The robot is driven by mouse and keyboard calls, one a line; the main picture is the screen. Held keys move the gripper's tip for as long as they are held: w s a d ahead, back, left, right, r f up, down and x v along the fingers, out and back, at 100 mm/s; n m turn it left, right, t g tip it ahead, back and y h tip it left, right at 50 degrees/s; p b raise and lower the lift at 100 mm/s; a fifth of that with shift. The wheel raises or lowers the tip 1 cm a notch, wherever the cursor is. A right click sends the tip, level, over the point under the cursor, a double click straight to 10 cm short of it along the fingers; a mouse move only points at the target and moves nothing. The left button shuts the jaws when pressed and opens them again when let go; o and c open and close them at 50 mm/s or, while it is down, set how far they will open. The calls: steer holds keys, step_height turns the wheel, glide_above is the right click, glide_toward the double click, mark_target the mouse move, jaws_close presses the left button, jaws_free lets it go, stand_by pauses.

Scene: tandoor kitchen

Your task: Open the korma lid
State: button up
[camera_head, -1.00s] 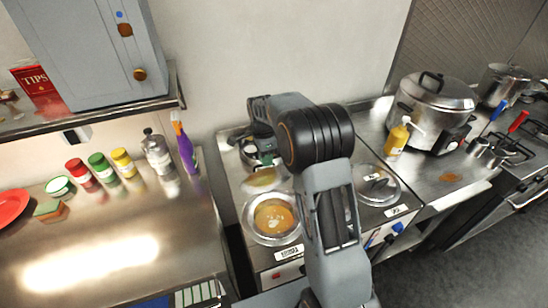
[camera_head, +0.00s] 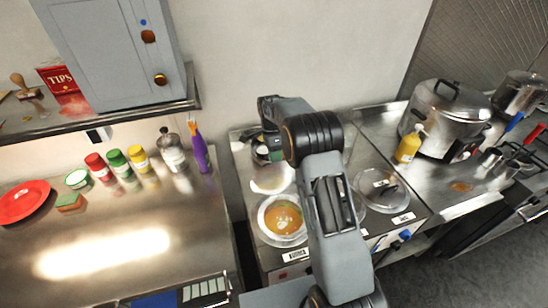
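A round pot (camera_head: 262,226) in the counter at front left stands open, with orange-brown curry (camera_head: 284,217) showing inside. The label (camera_head: 297,254) in front of it appears to read KORMA. A pale, shiny round shape, perhaps a lid (camera_head: 270,180), lies or hovers just behind the open pot; I cannot tell which. My arm reaches over the counter, with its wrist end behind that shape near the wall. My gripper's fingers are not clear there, and the arm hides part of them. To the right, another pot is covered by a metal lid (camera_head: 381,187) with a dark handle.
A large lidded cooker (camera_head: 440,115) and a yellow bottle (camera_head: 409,145) stand on the right counter. Several spice jars (camera_head: 117,160), a purple spray bottle (camera_head: 200,150) and a red plate (camera_head: 22,203) are on the left counter. A shelf (camera_head: 110,118) overhangs it.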

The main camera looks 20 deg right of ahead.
steer(key=o, duration=0.5)
steer(key=shift+x, duration=1.1)
steer(key=shift+c, duration=0.2)
steer(key=v, duration=1.5)
steer(key=shift+r, duration=0.2)
